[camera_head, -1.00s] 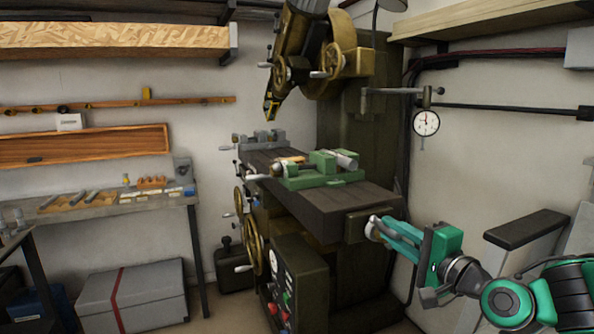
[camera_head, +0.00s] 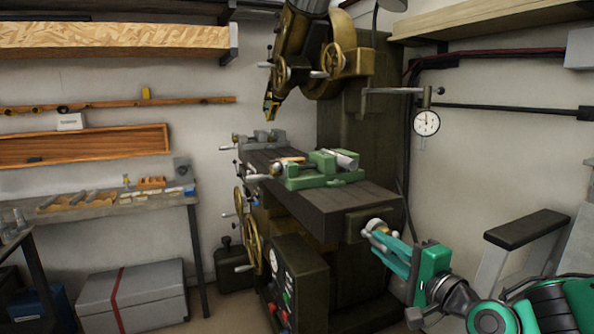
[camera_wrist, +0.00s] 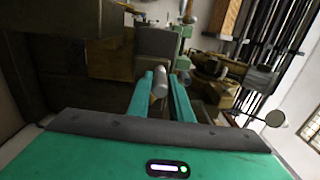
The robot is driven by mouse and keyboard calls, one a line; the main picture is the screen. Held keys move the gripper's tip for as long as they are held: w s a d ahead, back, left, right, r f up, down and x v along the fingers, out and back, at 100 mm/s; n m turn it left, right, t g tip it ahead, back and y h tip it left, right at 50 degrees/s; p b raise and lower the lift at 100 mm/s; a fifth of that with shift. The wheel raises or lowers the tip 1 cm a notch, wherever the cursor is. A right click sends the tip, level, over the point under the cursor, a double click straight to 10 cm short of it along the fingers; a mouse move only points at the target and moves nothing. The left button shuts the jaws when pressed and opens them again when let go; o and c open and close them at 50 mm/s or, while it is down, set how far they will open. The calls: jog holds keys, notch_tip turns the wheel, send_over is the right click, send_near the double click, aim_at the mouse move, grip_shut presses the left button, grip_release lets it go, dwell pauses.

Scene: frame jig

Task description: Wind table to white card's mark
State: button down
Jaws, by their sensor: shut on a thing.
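The dark milling-machine table (camera_head: 335,200) runs across the machine and carries a green vise (camera_head: 320,172). My gripper (camera_head: 379,232) is at the table's right end, its green fingers closed around the pale handle of the table's winding crank. In the wrist view the light grey crank handle (camera_wrist: 160,82) sits between the two fingers (camera_wrist: 160,92), with the table's end behind it.
A round dial gauge (camera_head: 426,123) hangs from an arm right of the machine column. Handwheels (camera_head: 253,245) and a control box (camera_head: 290,285) are on the machine's front. A tool bench (camera_head: 110,204) stands at left. A black-topped stand (camera_head: 526,227) is near my arm.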

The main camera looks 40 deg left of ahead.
jog(key=c, duration=1.6)
grip_release()
jog(key=shift+w+f, duration=0.15)
jog(key=shift+o, duration=0.8)
jog(key=shift+d, duration=0.15)
jog(key=v, duration=0.7)
jog(key=shift+d, duration=0.15)
